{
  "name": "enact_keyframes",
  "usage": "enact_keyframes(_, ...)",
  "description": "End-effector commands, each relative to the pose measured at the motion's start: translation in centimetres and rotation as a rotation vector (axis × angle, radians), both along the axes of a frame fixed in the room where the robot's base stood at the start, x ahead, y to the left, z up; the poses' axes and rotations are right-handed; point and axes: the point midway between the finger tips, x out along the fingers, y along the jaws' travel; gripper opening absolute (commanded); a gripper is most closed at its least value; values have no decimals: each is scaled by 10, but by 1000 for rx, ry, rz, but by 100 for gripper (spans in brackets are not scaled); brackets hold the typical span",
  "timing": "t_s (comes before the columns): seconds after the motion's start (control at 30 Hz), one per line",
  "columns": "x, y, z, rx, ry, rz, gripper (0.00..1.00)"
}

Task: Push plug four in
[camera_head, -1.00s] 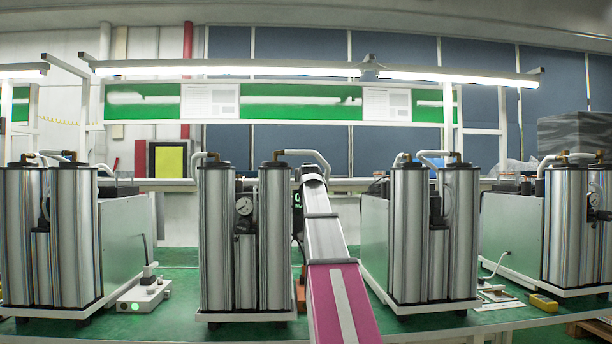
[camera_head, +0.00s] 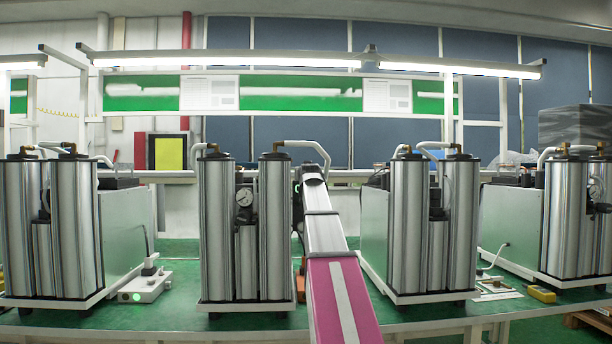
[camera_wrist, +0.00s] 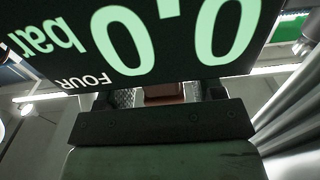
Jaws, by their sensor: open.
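In the wrist view a dark panel (camera_wrist: 190,62) fills the top, with an upside-down pale green reading "0.0", the word "bar" and the label "FOUR". My gripper (camera_wrist: 166,95) is just below the panel's lower edge in that picture, its two dark textured fingers apart. A reddish-brown block (camera_wrist: 165,92) shows between the fingers, partly hidden by the panel and the gripper body. I cannot tell whether it is plug four or whether a finger touches it. In the head view my own arm hides the gripper and most of the panel.
A round gauge (camera_head: 244,197) sits between the nearer left columns. A white box with a green light (camera_head: 145,287) lies left. Shiny columns (camera_wrist: 290,110) stand close at the wrist view's right.

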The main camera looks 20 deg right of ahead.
Motion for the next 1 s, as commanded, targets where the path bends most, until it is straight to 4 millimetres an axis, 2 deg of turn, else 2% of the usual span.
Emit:
enact_keyframes(0.53,-88,25,-2,0,1,0,62)
enact_keyframes(0.7,-98,28,-1,1,3,0,62)
enact_keyframes(1.0,-97,28,-1,1,3,0,62)
